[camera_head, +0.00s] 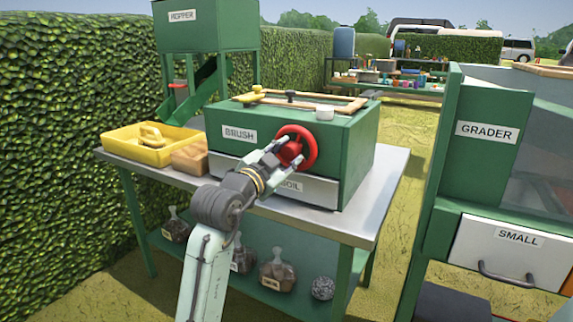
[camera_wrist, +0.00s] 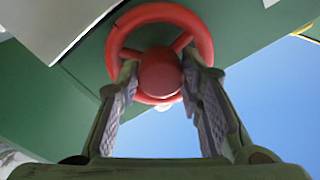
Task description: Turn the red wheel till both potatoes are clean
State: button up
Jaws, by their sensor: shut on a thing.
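The red wheel (camera_head: 308,142) is on the front of the green box labelled BRUSH (camera_head: 350,140), toward its right side. My gripper (camera_head: 287,150) reaches it from the front and is shut on the wheel's hub. In the wrist view, the red wheel (camera_wrist: 202,30) fills the top middle, and the fingers of my gripper (camera_wrist: 160,85) lie on both sides of its round red hub. No potatoes can be made out in either view; the inside of the box is not visible.
The box stands on a grey-topped table (camera_head: 365,215). A yellow tray (camera_head: 120,150) and a wooden block (camera_head: 190,158) are at its left. A drawer labelled SOIL (camera_head: 320,192) is below the wheel. The GRADER machine (camera_head: 440,190) stands at the right, across a grass gap.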

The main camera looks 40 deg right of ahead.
jog(key=m+b, duration=0.2)
jog(key=m, duration=0.1)
jog(key=shift+f+m, duration=0.15)
jog(key=shift+m, duration=0.25)
jog(key=m+b, duration=0.2)
jog(key=m, duration=0.1)
jog(key=shift+m+g, duration=0.3)
jog(key=shift+m, duration=0.1)
jog(key=m+b, duration=0.1)
jog(key=m, duration=0.5)
jog(key=shift+m+b, duration=0.3)
jog(key=shift+b, duration=0.1)
jog(key=o, duration=1.2)
jog(key=shift+c, duration=0.2)
jog(key=v, duration=1.2)
